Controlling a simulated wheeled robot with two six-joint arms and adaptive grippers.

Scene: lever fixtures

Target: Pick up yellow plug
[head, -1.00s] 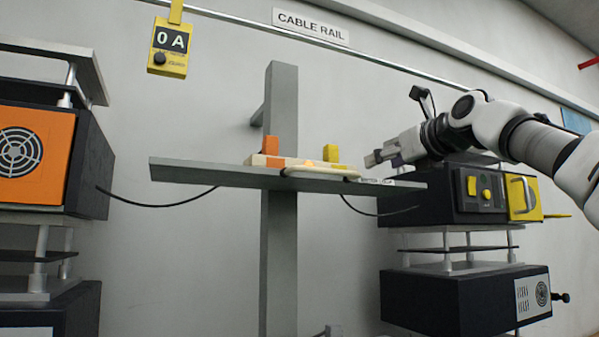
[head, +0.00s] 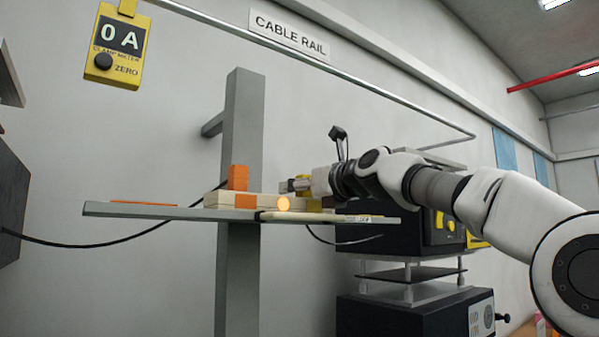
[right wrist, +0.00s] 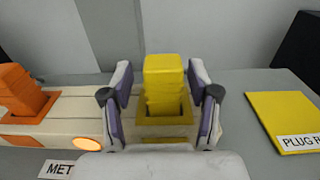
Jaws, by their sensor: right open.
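The yellow plug (right wrist: 165,80) stands upright in a yellow-rimmed slot of a cream block (right wrist: 73,118) in the right wrist view. My right gripper (right wrist: 160,72) is open, with one finger on each side of the plug and small gaps between. In the head view my right gripper (head: 297,186) is over the right part of the block (head: 215,198), and the plug is mostly hidden by it. An orange plug (head: 238,177) stands in the same block to the left; it also shows in the right wrist view (right wrist: 22,90). My left gripper is out of view.
The block rests on a grey shelf (head: 140,210) fixed to a post (head: 240,120). A yellow pad (right wrist: 285,120) lies right of the plug. A glowing orange lamp (head: 284,204) is on the block's front. A yellow meter (head: 117,50) hangs at upper left.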

